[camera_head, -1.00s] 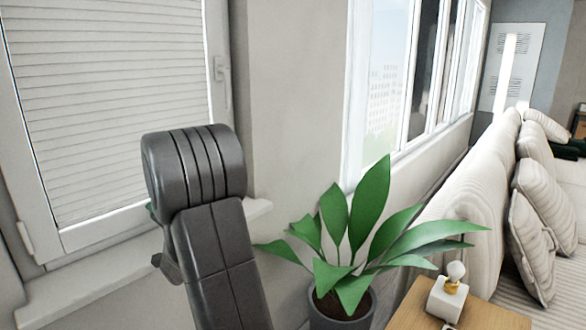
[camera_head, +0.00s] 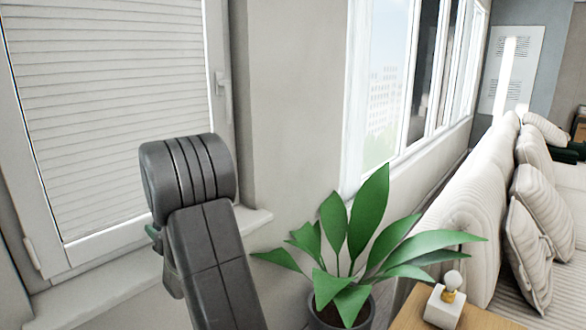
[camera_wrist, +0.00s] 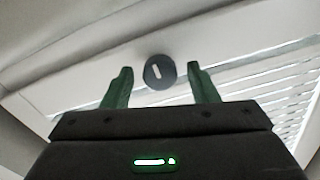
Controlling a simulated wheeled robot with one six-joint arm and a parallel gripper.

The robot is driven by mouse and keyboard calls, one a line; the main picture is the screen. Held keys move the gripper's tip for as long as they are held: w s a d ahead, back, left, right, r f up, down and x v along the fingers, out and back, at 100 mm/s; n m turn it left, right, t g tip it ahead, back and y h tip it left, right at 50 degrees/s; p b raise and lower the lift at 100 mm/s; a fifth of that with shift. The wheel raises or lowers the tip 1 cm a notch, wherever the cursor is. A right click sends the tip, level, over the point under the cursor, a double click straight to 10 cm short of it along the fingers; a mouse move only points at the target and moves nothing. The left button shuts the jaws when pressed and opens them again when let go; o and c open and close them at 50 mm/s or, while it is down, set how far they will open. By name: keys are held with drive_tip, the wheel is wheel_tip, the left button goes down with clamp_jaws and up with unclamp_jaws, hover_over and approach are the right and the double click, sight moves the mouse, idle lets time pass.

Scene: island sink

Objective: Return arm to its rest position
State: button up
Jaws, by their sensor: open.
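My gripper (camera_wrist: 158,78) is in the wrist view, its two green fingers spread apart. Between and beyond the fingertips is a dark round piece (camera_wrist: 159,71) with a light slot, on a pale frame; whether it touches the fingers I cannot tell. In the head view my dark grey arm rises in front of the window with the blind, bent at a thick ribbed joint. The gripper is mostly hidden behind the arm there, with only a bit of green showing at the arm's left edge.
A potted plant (camera_head: 357,235) stands just right of my arm. A wooden side table (camera_head: 478,318) holds a small white lamp (camera_head: 445,302). A pale sofa (camera_head: 475,190) fills the right. The closed blind (camera_head: 110,110) and window sill (camera_head: 105,275) are close behind the arm.

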drive_tip(key=shift+n+p, duration=0.55)
drive_tip(key=shift+n, duration=0.25)
